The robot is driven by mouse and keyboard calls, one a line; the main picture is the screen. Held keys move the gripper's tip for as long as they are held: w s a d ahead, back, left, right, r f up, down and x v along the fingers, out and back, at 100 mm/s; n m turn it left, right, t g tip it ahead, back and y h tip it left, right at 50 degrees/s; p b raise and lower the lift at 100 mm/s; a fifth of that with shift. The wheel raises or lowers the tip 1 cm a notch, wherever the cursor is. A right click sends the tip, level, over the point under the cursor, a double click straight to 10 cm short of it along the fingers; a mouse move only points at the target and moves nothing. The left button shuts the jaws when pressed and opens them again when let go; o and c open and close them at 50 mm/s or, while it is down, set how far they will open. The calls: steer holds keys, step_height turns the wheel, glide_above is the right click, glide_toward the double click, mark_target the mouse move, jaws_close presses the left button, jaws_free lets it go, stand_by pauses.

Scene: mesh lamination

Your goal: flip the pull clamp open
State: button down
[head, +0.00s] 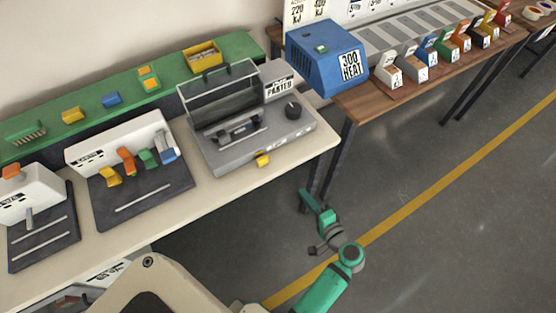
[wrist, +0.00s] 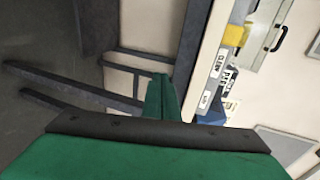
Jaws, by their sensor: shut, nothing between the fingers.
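A yellow tab (head: 262,160) sits on the front edge of a grey machine (head: 222,155) with a raised clear lid. It looks like the pull clamp's handle, but its exact position is hard to tell. It also shows in the wrist view (wrist: 236,36), beside small labels on the machine's front. My gripper (head: 305,200) hangs in front of the bench's right end, right of and below the tab and apart from it. In the wrist view its green fingers (wrist: 162,98) are shut and empty.
The cream bench (head: 235,195) holds two dark fixtures on the left. A wooden table (head: 390,108) with a blue heater box (head: 326,57) and several coloured blocks stands at right. Dark table legs (head: 338,160) are close to my gripper. The floor at right is clear.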

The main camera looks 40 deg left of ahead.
mark_target(289, 160)
steer(key=w+a+r+n+g+y, duration=0.1)
steer(key=w+r+n+g+y, duration=0.2)
steer(key=r, duration=0.7)
steer(key=shift+w+a+g+y, duration=0.15)
steer(key=shift+a+g+y, duration=0.1)
steer(key=shift+g+y, duration=0.25)
steer(key=shift+a, duration=0.1)
steer(key=a, duration=0.3)
steer(key=w+a, duration=0.1)
steer(key=a, duration=0.5)
steer(key=shift+w+f, duration=0.1)
steer(key=shift+w, duration=0.05)
steer(key=shift+s+a, duration=0.9)
steer(key=shift+s, duration=0.3)
steer(key=shift+s+a, duration=0.2)
steer(key=shift+s, duration=0.35)
steer(key=shift+s, duration=0.1)
